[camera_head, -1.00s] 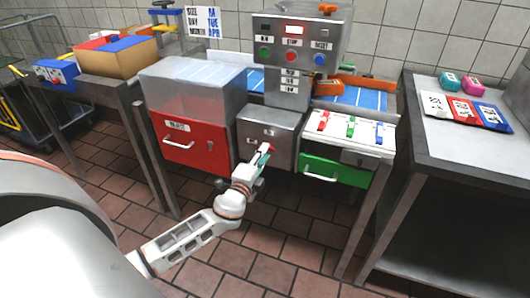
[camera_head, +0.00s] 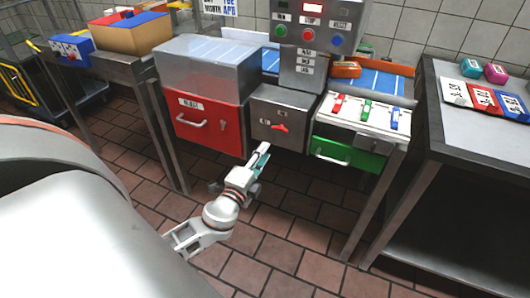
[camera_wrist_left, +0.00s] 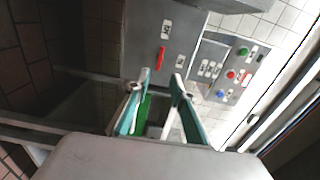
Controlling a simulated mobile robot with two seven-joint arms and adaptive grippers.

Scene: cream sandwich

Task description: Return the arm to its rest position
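My left arm comes in from the left in the head view. Its gripper (camera_head: 262,160) is in front of and below the grey switch box (camera_head: 262,104), apart from it and empty. In the left wrist view the two fingers of my left gripper (camera_wrist_left: 161,76) stand apart with nothing between them. The box's red handle (camera_head: 279,128) is tilted slightly from horizontal in the head view. The same red handle shows ahead of the fingers in the left wrist view (camera_wrist_left: 161,57). My right gripper is not in view.
A red drawer (camera_head: 207,122) is left of the switch box, and a green drawer (camera_head: 345,154) is right of it. A control panel (camera_head: 314,25) rises above. A side table (camera_head: 470,130) stands at the right. The tiled floor below the gripper is clear.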

